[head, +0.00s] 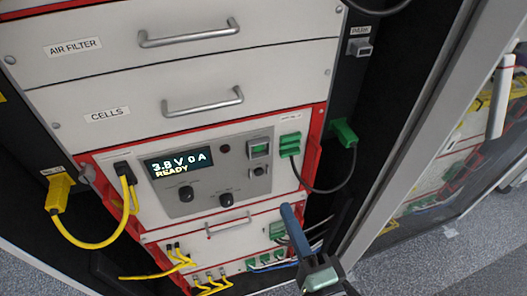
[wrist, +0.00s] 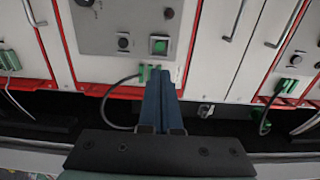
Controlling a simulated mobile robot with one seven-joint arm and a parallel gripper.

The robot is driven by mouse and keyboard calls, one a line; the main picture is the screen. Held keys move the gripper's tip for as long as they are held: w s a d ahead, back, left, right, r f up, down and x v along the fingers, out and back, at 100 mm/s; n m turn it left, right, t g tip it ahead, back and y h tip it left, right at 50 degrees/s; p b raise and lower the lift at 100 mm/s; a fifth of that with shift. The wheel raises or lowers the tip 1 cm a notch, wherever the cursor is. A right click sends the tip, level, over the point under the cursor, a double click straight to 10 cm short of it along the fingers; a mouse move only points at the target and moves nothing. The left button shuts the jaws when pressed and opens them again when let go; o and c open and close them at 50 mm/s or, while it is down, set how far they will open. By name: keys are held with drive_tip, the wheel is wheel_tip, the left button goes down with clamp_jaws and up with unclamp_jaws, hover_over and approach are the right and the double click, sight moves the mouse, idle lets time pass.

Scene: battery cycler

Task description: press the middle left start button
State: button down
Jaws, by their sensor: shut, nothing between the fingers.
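The cycler's control panel (head: 205,172) has a lit display (head: 179,162) reading "3.8 V 0 A READY". A square green button (head: 259,149) sits at the panel's upper right; it also shows in the wrist view (wrist: 159,45). A round black button (head: 259,171) is below it in the head view and to its left in the wrist view (wrist: 124,43). My gripper (head: 288,209) is shut and empty, lower right of the green button in the head view. In the wrist view my fingertips (wrist: 158,73) are just below the green button, apart from it.
Green connectors (head: 290,143) and a dark looped cable (head: 325,187) sit right of the panel. Yellow cables (head: 90,240) hang at left. Drawers with bar handles (head: 203,101) are above. An open door frame (head: 405,130) stands at right.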

sight(259, 149)
drive_tip(key=p+x, duration=0.2)
drive_tip(key=x, duration=1)
drive_tip(key=shift+w+a, duration=0.15)
drive_tip(key=shift+w, duration=0.25)
drive_tip(key=shift+w+a, duration=0.2)
drive_tip(key=shift+w, duration=0.4)
drive_tip(key=shift+w, duration=0.1)
